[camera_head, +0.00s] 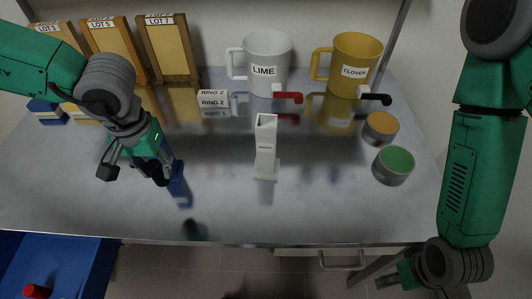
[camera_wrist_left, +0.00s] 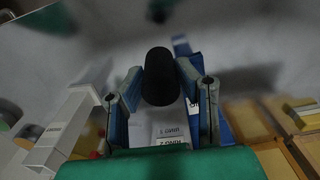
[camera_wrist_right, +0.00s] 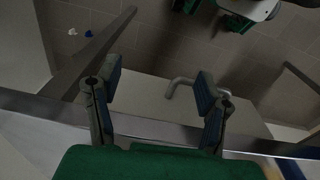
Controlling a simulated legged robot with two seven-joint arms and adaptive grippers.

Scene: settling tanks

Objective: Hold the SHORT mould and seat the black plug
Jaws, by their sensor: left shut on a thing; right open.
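A tall white mould (camera_head: 266,145) stands upright on a flat base in the middle of the table; I cannot read a SHORT label on it. A white upright piece, seemingly this mould, also shows at the left of the left wrist view (camera_wrist_left: 78,118). My left gripper (camera_head: 134,172) is over the left part of the table, left of the mould and apart from it. In the left wrist view it is shut on the black plug (camera_wrist_left: 160,76), a dark cylinder. My right gripper (camera_wrist_right: 158,92) is open and empty, low at the right beyond the table's front edge.
A LIME mug (camera_head: 267,62) and a CLOVER mug (camera_head: 356,62) stand at the back. Orange (camera_head: 381,125) and green (camera_head: 393,165) topped cans stand at the right. The front middle is clear.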

